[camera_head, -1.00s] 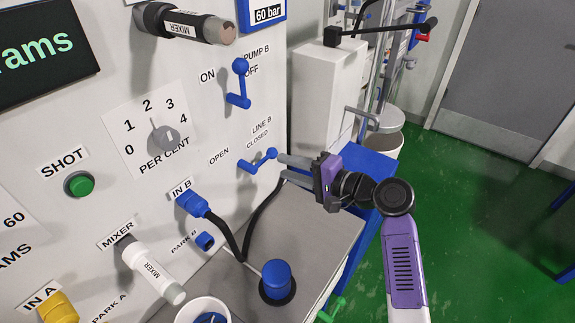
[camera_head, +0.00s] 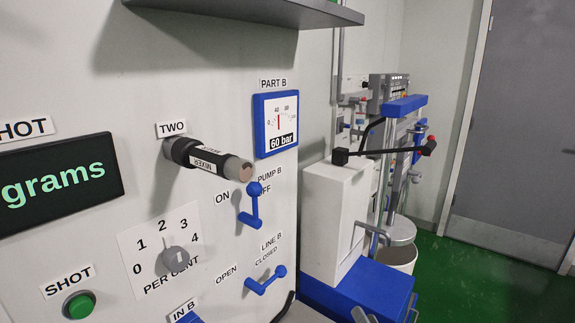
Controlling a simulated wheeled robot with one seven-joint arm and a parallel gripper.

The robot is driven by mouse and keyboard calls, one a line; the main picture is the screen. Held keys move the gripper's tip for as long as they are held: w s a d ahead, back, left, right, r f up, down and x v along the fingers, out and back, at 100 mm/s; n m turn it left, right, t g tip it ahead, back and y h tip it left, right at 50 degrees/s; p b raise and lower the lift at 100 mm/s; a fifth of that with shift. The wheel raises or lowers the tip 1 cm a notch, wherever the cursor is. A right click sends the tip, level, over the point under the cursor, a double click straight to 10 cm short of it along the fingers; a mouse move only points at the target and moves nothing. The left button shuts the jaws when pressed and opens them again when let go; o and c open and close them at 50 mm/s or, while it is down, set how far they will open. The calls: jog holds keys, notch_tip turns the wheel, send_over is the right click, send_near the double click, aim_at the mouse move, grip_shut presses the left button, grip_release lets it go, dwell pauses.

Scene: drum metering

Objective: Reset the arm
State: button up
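My gripper and arm are out of view in the head camera, so the arm's pose is hidden. The blue LINE B lever (camera_head: 265,282) is on the white panel at lower middle, its knob up and to the right, below the CLOSED label. Nothing touches it. The blue PUMP B lever (camera_head: 253,205) is above it, its knob upward, between the ON and OFF labels.
The panel also bears a black-and-white mixer tube (camera_head: 210,158) that sticks out, a PART B gauge (camera_head: 276,123), a PER CENT dial (camera_head: 176,260) and a green SHOT button (camera_head: 79,305). A white cabinet (camera_head: 325,215) stands right of it. Green floor (camera_head: 470,275) is clear at right.

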jog(key=s+d+n+g+h, duration=0.1)
jog(key=s+n, duration=0.2)
jog(key=s, duration=1.8)
jog(key=s+d+f+n+g+h, duration=0.1)
jog(key=s+d+n+h, duration=0.1)
jog(key=s, duration=1.8)
jog(key=shift+s+d+f+n, duration=0.25)
jog(key=shift+s+n, duration=0.15)
jog(key=shift+n, duration=0.3)
